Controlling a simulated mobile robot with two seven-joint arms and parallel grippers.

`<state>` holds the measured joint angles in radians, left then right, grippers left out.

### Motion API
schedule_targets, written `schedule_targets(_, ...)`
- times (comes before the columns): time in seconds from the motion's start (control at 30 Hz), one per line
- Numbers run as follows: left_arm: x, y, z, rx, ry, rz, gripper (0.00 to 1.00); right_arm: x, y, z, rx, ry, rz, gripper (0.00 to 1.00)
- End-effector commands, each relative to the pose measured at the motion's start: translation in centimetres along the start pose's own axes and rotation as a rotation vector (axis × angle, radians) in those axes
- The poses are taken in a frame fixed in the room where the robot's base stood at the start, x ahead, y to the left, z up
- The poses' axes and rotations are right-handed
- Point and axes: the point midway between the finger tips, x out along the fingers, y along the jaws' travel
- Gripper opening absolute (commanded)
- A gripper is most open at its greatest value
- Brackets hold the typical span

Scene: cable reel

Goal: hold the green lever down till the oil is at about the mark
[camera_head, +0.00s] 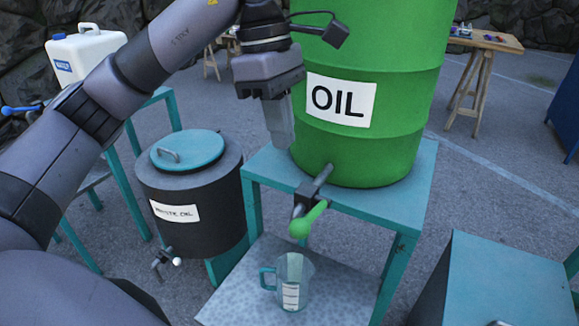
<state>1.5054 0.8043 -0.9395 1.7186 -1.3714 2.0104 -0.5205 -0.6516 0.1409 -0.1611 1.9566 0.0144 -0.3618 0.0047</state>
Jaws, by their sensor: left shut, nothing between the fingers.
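A green oil drum (388,110) with an OIL label stands on a teal stand (412,200). A dark tap (305,190) sticks out near the drum's bottom, and its green lever (308,218) slants down to a round knob. A clear jug (300,268) with a teal handle and a white scale stands on the shelf (240,300) below the tap. I cannot make out any oil or its level in it. My left gripper (282,143) is shut and empty, pointing down in front of the drum, above and left of the lever and apart from it. My right gripper is out of view.
A dark waste oil can (190,222) with a teal lid stands left of the stand. A white water canister (88,52) is at the back left. A teal-topped box (505,275) is at the lower right. A wooden table (485,42) stands far right.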

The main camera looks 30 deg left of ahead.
Motion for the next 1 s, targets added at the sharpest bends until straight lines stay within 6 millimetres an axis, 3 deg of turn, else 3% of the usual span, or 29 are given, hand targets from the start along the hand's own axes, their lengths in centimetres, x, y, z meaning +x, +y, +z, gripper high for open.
schedule_targets(0.23, 4.3, -0.1, -0.1, 0.000, 0.001, -0.007, 0.00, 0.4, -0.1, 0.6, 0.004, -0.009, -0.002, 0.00)
schedule_targets(0.6, 11.4, -0.1, 0.0, -0.001, 0.000, -0.004, 0.00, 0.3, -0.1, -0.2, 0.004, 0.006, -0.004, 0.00)
schedule_targets(0.8, 13.1, -0.1, 0.0, 0.000, 0.000, -0.002, 0.00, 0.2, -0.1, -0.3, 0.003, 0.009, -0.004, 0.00)
schedule_targets(1.0, 13.4, 0.0, 0.0, 0.000, 0.000, -0.001, 0.00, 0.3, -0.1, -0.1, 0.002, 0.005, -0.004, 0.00)
